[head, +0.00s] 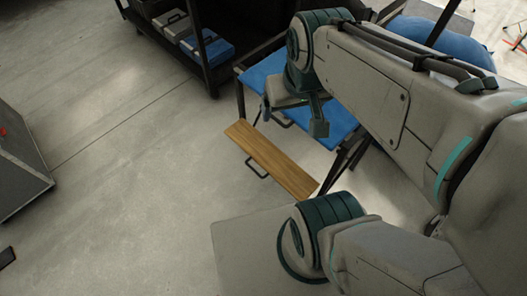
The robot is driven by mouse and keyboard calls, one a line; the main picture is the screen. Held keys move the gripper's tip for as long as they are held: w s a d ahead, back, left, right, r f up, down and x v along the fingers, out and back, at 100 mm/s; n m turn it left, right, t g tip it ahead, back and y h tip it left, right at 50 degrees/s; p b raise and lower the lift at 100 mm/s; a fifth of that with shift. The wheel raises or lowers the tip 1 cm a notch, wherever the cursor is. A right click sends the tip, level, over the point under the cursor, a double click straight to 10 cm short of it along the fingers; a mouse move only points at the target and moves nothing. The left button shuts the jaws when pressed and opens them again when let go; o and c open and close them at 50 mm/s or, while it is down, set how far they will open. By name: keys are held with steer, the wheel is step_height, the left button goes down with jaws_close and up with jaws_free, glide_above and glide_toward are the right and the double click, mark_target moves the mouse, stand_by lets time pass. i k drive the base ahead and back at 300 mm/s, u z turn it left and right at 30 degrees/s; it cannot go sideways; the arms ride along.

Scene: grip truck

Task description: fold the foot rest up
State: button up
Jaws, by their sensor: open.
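The foot rest (270,160) is a long wooden board, lying out in front of a tall folding chair with a blue seat (335,122). A thin black loop (257,171) shows at its lower left edge. My gripper (294,114) is in front of and over the blue seat, just above the board in the picture. Its fingers are spread apart with nothing seen between them. I cannot tell how far it is from the board in depth. My arm hides much of the chair and its back.
A black shelf cart (208,62) with blue and grey cases stands at the back. A grey box-like thing (20,165) is at the left edge, with a small dark object (7,256) below it. Bare concrete floor lies left of the foot rest.

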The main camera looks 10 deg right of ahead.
mark_target(299, 183)
steer(key=z, duration=0.45)
steer(key=k, duration=0.6)
steer(key=z, duration=1)
steer(key=k, duration=0.75)
steer(key=u, duration=0.15)
steer(key=i, duration=0.7)
steer(key=u, duration=1.5)
steer(key=i, duration=0.9)
steer(key=u, duration=0.65)
